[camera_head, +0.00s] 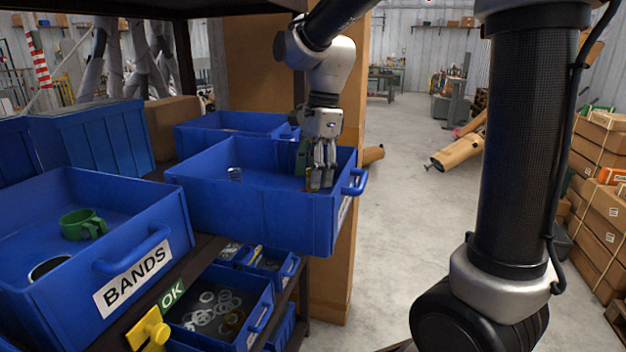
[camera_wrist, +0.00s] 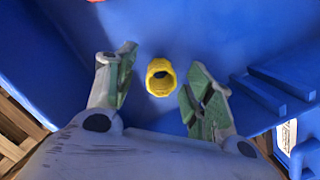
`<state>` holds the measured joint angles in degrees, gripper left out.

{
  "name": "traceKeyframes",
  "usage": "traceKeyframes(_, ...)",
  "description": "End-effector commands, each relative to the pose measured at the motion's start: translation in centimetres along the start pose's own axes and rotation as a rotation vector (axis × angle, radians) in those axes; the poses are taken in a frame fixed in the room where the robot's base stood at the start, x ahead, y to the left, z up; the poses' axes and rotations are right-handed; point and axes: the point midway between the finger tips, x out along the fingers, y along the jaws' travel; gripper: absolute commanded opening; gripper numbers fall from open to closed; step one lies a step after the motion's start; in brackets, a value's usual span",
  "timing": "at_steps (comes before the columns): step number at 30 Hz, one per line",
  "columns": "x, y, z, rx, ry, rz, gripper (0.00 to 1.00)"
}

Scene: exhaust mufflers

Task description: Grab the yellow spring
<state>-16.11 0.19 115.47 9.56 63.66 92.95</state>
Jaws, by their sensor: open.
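A yellow ring-shaped piece, which appears to be the yellow spring (camera_wrist: 158,88), is on the blue floor of a bin in the wrist view. Its dark opening faces the camera. My gripper (camera_wrist: 162,60) is open, with one finger on each side of the yellow spring in the picture. I cannot tell how far the fingertips are above it. In the head view my gripper (camera_head: 320,182) points down inside the right part of the blue bin (camera_head: 255,215). The yellow spring does not show in the head view.
The bin's front wall and handle (camera_head: 355,183) are close to my gripper. The BANDS bin (camera_head: 130,280) with a green clamp (camera_head: 83,224) is to the left. Open floor lies to the right.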

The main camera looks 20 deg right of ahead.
Motion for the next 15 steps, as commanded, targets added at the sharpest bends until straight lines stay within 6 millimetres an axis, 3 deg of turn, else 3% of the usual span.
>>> traceKeyframes(9,0.93,0.02,0.01,-0.001,0.0,-0.001,0.53)
traceKeyframes(15,0.91,0.01,0.0,-0.001,0.0,-0.001,0.18)
